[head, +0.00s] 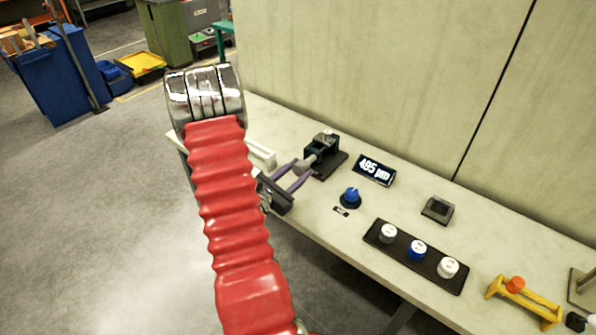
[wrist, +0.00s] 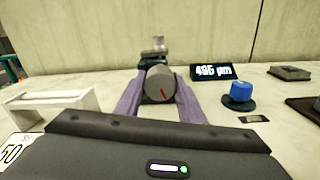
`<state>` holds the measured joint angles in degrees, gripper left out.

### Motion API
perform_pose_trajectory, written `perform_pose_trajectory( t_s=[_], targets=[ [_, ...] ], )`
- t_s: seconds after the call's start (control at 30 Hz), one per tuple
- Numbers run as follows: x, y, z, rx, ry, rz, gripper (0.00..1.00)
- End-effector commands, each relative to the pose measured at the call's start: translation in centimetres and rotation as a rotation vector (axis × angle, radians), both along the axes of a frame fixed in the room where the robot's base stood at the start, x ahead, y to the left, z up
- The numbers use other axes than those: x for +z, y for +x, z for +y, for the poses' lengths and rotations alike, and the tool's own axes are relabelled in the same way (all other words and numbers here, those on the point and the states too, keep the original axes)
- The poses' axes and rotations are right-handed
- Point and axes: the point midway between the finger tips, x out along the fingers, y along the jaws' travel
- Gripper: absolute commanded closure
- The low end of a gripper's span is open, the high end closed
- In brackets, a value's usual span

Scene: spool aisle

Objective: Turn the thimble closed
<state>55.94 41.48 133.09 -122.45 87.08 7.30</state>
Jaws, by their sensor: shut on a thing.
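The thimble (wrist: 160,86) is a grey round knob with a red line on its face, at the front of a dark device clamped on the bench. The device (head: 322,153) also shows in the head view, on a dark base plate. My gripper (wrist: 158,88) has two purple fingers, one on each side of the thimble, shut on it. In the head view my gripper (head: 303,168) reaches the thimble from the front left. The red line points down and slightly right. A display (head: 374,170) behind reads about 495 µm.
A blue knob (head: 350,197) on a dark disc stands right of the device. A black tray (head: 390,244) holds white and blue cylinders. A small dark block (head: 438,209) and a yellow stand (head: 525,300) are farther right. A white holder (wrist: 55,106) is at left. A wall backs the bench.

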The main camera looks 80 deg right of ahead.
Motion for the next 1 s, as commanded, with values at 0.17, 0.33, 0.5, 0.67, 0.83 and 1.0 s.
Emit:
perform_pose_trajectory(
  t_s=[0.17, 0.33, 0.5, 0.67, 0.83, 1.0],
  targets=[
    [0.0, 0.0, 0.01, 0.0, 0.016, 0.037, 0.87],
    [0.0, 0.0, 0.01, 0.0, 0.04, 0.092, 0.87],
    [0.0, 0.0, 0.01, 0.0, 0.043, 0.099, 0.87],
    [0.0, 0.0, 0.01, 0.0, 0.042, 0.098, 0.62],
    [0.0, 0.0, 0.01, 0.0, 0.042, 0.098, 0.5],
    [0.0, 0.0, 0.01, 0.0, 0.042, 0.098, 0.46]
  ],
)
